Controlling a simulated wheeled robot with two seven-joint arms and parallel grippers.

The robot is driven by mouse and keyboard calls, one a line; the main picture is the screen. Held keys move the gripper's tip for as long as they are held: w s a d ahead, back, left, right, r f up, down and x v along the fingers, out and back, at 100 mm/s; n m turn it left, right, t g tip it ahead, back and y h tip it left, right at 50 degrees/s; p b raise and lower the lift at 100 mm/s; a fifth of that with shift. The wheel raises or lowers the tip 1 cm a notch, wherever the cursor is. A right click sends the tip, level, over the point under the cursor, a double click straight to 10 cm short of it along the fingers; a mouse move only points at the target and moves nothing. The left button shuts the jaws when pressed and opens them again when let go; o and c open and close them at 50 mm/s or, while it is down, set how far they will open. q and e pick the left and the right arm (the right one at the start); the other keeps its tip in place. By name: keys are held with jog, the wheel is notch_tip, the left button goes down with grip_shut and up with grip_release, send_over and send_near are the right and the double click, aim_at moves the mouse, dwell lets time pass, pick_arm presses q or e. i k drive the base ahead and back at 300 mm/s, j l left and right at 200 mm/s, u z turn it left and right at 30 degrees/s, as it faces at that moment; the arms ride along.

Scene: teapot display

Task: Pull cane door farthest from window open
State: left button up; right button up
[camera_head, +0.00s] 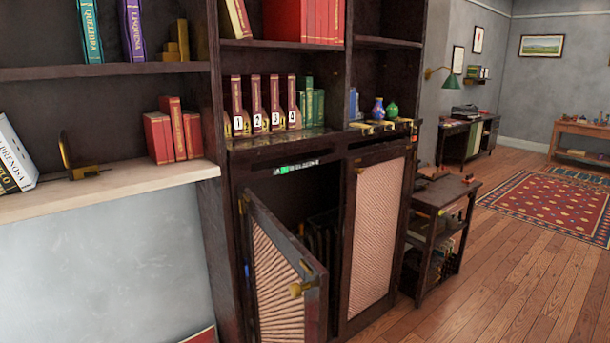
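The cabinet has two cane doors side by side. The left cane door (276,275) stands partly open, swung out from its left edge, and its free edge juts forward. A brass knob (299,288) sits near that free edge. The dark cabinet interior (300,203) shows above and behind the door. The right cane door (376,235) looks shut, with a pale woven panel in a dark frame. No window shows, so I cannot tell which door is farther from it. Neither of my grippers is in view.
Shelves above hold numbered red books (257,105), green books (312,105) and small vases (378,108). A pale ledge (110,190) juts out at left. A small dark side table (440,225) stands right of the cabinet. Wooden floor (510,265) is open at right, with a red rug (550,200).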

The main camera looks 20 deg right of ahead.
aim_at(376, 185)
jog(key=i+l+u, duration=0.2)
jog(key=l+u, duration=0.25)
jog(key=l, duration=0.25)
jog(key=l+u, duration=0.45)
jog(key=l, duration=0.25)
